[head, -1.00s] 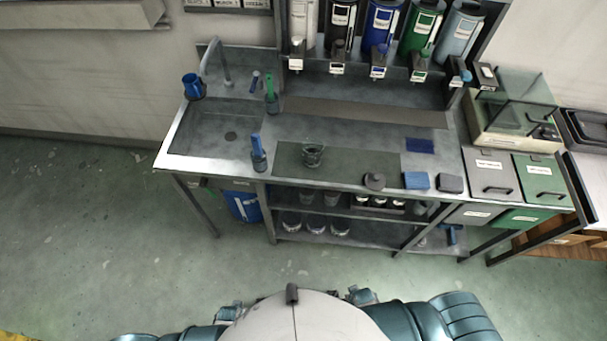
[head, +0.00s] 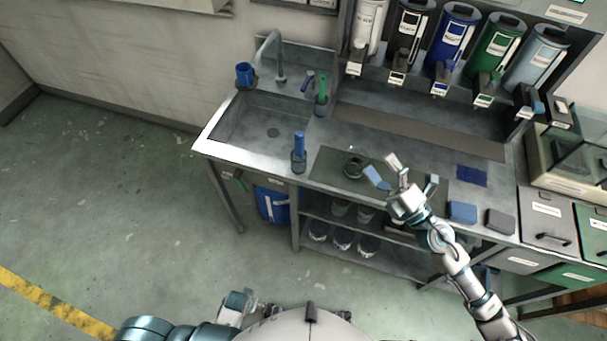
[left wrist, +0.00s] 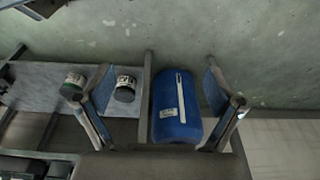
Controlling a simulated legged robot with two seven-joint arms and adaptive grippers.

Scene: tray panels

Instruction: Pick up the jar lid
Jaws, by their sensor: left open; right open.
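A round glass jar (head: 353,168) stands on the dark mat (head: 328,165) on the steel bench in the head view. The jar lid cannot be seen now; my right gripper and wrist cover the part of the mat to the right of the jar. My right gripper (head: 404,178) is open above this part of the bench, its fingers spread. My left gripper (head: 243,304) is low by my body, away from the bench. Its open fingers (left wrist: 158,88) show in the left wrist view with nothing held between them.
A blue sponge (head: 462,212) and a dark block (head: 500,221) lie right of the mat. A blue-handled brush in a holder (head: 299,155) stands left. Dispensers (head: 452,38) line the back. A blue canister (left wrist: 177,108) is under the bench.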

